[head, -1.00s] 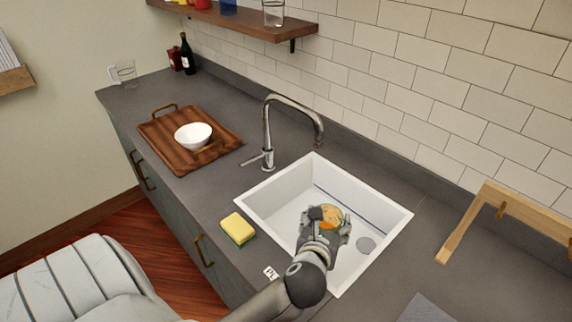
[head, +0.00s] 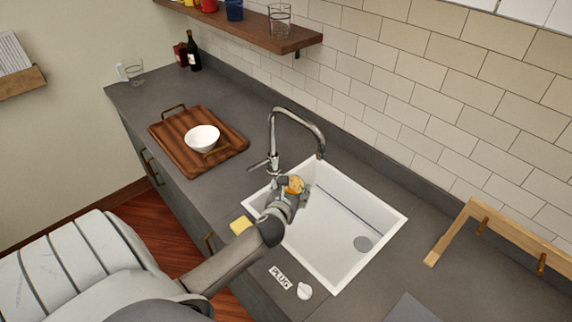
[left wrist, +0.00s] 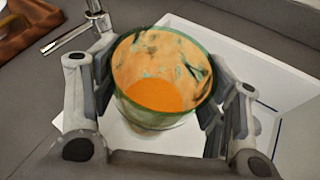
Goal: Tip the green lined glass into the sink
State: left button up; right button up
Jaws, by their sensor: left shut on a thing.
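My left gripper (head: 290,190) is shut on the green lined glass (head: 296,184), over the left part of the white sink (head: 345,262). In the left wrist view the glass (left wrist: 163,72) has a green rim and orange content inside. Its mouth faces the wrist camera, and a finger grips it on each side. The sink (left wrist: 290,115) shows below and to the right of it. The sink floor with its grey drain looks empty in the head view. My right gripper is not in view.
The faucet (head: 274,140) stands close behind the glass. A yellow sponge (head: 241,225) lies left of the sink, partly behind my arm. A wooden tray (head: 165,132) with a white bowl (head: 203,138) is at the left. A PLUG label (head: 280,278) and knob (head: 305,291) are in front.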

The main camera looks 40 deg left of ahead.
pick_arm(q)
jog(key=d, duration=0.1)
jog(key=w+d+f+m+y, duration=0.1)
jog(key=shift+d+m, duration=0.3)
jog(key=shift+w+d+f+m+g+b, duration=0.15)
jog(key=shift+w+d+m+g+b, duration=0.05)
jog(key=shift+d+m+g+b, duration=0.2)
jog(key=f+b, duration=0.1)
jog(key=d+f+m+y+b, duration=0.1)
jog(key=b, duration=0.1)
jog(key=d+f+m+y+b, duration=0.1)
jog(key=shift+w+f+b, duration=0.15)
jog(key=shift+w+b, duration=0.15)
jog(key=shift+w, duration=0.1)
